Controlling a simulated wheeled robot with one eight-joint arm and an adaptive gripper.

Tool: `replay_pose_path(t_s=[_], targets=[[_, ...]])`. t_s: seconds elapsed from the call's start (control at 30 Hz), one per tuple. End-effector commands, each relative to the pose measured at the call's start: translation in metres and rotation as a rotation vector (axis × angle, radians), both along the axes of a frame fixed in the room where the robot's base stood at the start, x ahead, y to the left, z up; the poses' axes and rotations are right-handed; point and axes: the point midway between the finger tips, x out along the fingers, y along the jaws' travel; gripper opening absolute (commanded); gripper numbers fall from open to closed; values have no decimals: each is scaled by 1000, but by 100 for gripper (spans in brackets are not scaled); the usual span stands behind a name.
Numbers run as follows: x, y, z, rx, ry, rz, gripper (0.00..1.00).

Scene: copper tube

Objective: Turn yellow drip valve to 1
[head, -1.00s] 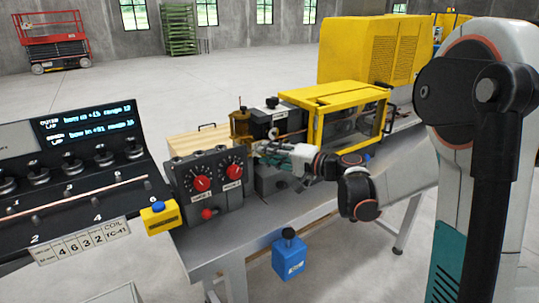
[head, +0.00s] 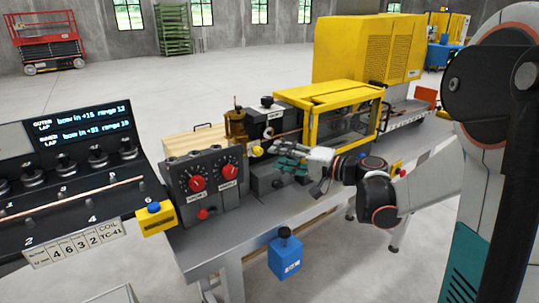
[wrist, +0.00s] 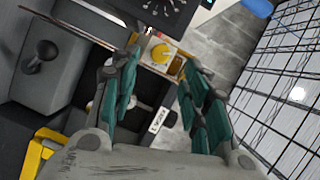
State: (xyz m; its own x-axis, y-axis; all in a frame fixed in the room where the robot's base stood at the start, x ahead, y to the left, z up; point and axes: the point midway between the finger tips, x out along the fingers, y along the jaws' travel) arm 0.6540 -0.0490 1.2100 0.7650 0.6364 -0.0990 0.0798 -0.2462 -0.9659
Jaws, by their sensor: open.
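The yellow drip valve (head: 257,151) is a small round yellow knob below the amber oil cup (head: 237,126) on the machine. In the wrist view the knob (wrist: 160,54) shows face-on, with a pale mark, beside an amber part (wrist: 176,66). My gripper (head: 279,155) is open, just right of the knob in the head view. Nothing is held. Contact and the numbers around the knob cannot be made out.
A grey control box with two red dials (head: 203,183) stands close left of the valve. A yellow-framed guard (head: 335,112) is behind my gripper. A dark console (head: 75,170) is at left, and a blue container (head: 285,256) sits below the bench front.

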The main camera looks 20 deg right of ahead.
Motion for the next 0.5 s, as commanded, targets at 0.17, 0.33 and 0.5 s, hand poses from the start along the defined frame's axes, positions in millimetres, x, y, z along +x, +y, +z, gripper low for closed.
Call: replay_pose_path(t_s=[0.17,0.33,0.5], targets=[[-26,-23,3,0,1,-3,42],[-41,-35,5,0,1,-1,42],[-46,-38,6,1,1,0,42]])
